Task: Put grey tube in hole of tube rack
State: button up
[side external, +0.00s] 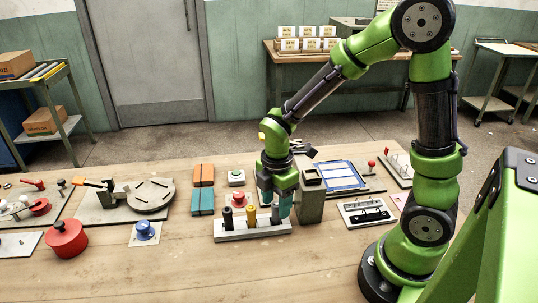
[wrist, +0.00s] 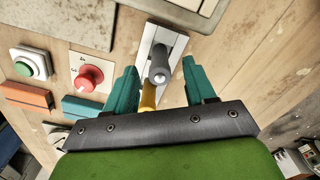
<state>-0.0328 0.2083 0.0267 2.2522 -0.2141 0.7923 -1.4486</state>
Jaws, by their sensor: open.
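The pale tube rack (side external: 252,234) lies on the wooden table. It also shows in the wrist view (wrist: 172,38). The grey tube (wrist: 158,66) appears end-on over the rack in the wrist view, between my two teal fingers; I cannot tell whether it sits in a hole. A yellow tube (side external: 251,216) stands in the rack's middle; its top shows in the wrist view (wrist: 148,98). A dark tube (side external: 228,219) stands at the rack's left end. My gripper (side external: 275,207) is open and points down over the rack's right end, its fingers either side of the grey tube.
A grey block (side external: 311,204) stands close to the right of my gripper. Behind the rack are orange and teal blocks (side external: 203,202), a green button (side external: 237,177) and a red knob (side external: 238,197). A blue knob (side external: 144,230) is at left. The table in front is clear.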

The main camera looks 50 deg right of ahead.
aim_at(275, 202)
notch_tip(275, 202, up, 14)
dwell(0.3)
jog(key=s+r+m+t+y, duration=0.1)
jog(key=s+r+m+t, duration=0.1)
jog(key=m, duration=0.7)
jog(key=s+a+r+m+t+y, duration=0.1)
jog(key=s+m+t, duration=0.4)
jog(key=m, duration=0.5)
jog(key=shift+a+r, duration=0.25)
jog(key=shift+r, duration=0.5)
